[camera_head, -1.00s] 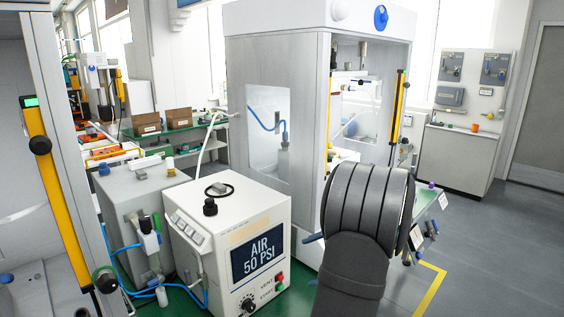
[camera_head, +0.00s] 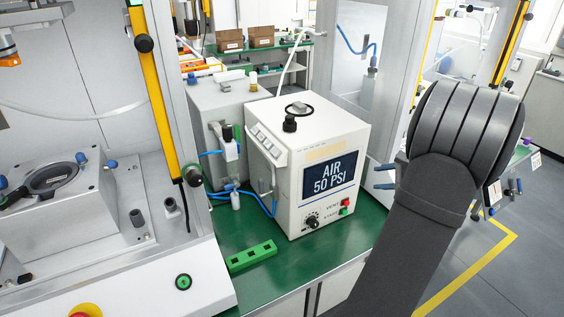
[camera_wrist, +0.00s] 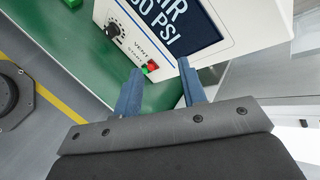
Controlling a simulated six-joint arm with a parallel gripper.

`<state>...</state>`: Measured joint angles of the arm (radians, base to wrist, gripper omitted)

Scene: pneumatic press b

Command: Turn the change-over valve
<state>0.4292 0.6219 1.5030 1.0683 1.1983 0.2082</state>
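The white control box (camera_head: 305,170) stands on the green bench, its screen reading AIR 50 PSI. Low on its front is a black rotary knob (camera_head: 312,220), also in the wrist view (camera_wrist: 113,30). Red (camera_head: 346,202) and green (camera_head: 343,211) buttons marked VENT and START sit beside the knob. Another black knob (camera_head: 290,124) stands on the box top. I cannot tell which knob is the change-over valve. My gripper (camera_head: 380,177) is to the right of the box. In the wrist view my gripper (camera_wrist: 159,67) has two blue fingers apart with nothing between them.
A grey box (camera_head: 215,115) with blue tubing stands left of the control box. A green block (camera_head: 252,256) lies on the green bench (camera_head: 283,258). A grey machine with a yellow upright bar (camera_head: 152,90) fills the left. A glass-sided cabinet (camera_head: 350,60) stands behind.

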